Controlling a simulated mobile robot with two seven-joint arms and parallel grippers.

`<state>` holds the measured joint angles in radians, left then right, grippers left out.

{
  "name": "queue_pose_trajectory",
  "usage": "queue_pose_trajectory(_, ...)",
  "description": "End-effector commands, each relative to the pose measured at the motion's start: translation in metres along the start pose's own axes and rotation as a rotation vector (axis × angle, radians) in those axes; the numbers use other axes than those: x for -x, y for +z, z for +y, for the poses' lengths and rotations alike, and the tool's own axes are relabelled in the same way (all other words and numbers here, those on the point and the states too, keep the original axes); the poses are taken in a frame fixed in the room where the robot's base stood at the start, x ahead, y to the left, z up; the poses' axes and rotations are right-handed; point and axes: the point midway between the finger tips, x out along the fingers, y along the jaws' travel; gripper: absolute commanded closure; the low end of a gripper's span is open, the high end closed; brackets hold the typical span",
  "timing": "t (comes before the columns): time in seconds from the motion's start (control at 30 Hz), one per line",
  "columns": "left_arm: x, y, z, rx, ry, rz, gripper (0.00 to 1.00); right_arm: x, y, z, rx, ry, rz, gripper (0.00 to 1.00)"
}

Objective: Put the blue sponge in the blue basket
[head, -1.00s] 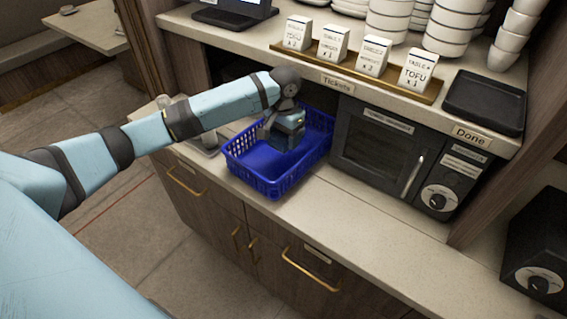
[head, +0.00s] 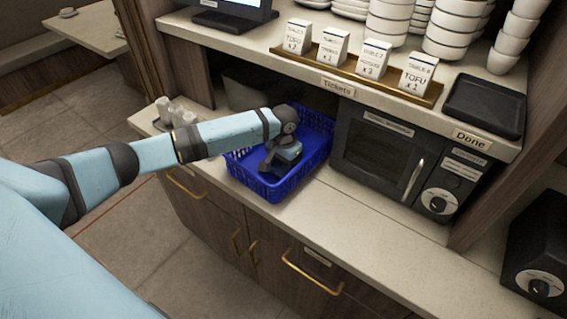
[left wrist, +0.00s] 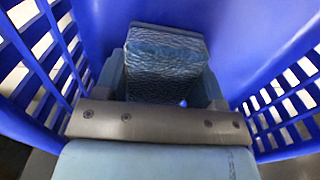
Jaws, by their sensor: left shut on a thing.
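The blue basket (head: 308,165) stands on the counter left of the microwave. My left gripper (head: 272,170) reaches down inside it, near its left front part. In the left wrist view the gripper (left wrist: 165,90) is shut on the blue sponge (left wrist: 165,52), a textured block between its fingers. The basket's slotted walls (left wrist: 262,95) rise on both sides of the gripper. Whether the sponge touches the basket floor I cannot tell. In the head view the sponge is hidden by the gripper and cannot be made out. My right gripper is out of view.
The dark microwave (head: 385,155) stands close to the basket's right side. Above is a shelf with ticket cards (head: 335,45), a black tray (head: 485,105) and stacked white bowls. The counter in front (head: 390,225) is clear.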

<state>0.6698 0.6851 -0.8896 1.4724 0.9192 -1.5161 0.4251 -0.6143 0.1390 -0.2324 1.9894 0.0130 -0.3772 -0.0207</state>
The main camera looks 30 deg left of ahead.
Motion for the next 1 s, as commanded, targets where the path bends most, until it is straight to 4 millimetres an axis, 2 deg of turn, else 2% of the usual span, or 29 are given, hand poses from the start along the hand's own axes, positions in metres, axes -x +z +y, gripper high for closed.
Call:
queue_pose_trajectory(0.1, -0.003, 0.000, 0.000, 0.001, 0.000, -0.001, 0.63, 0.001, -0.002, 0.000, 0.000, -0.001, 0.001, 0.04)
queue_pose_trajectory(0.13, -0.003, 0.000, 0.000, 0.001, 0.000, -0.001, 0.32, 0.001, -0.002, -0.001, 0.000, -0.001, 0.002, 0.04)
queue_pose_trajectory(0.2, -0.003, 0.000, 0.000, 0.001, 0.000, 0.000, 0.16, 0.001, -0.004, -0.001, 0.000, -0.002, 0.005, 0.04)
queue_pose_trajectory(0.23, -0.003, 0.000, 0.000, 0.001, 0.000, 0.000, 0.11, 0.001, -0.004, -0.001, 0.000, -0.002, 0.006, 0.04)
queue_pose_trajectory(0.57, 0.000, 0.000, 0.000, 0.000, 0.000, 0.001, 0.11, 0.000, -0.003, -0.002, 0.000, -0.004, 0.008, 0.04)
queue_pose_trajectory(0.77, 0.030, 0.000, 0.000, -0.001, 0.000, 0.002, 0.11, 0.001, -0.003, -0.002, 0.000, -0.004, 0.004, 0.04)
queue_pose_trajectory(1.0, 0.083, -0.001, 0.000, 0.000, 0.001, 0.002, 0.11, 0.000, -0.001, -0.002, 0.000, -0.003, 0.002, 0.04)
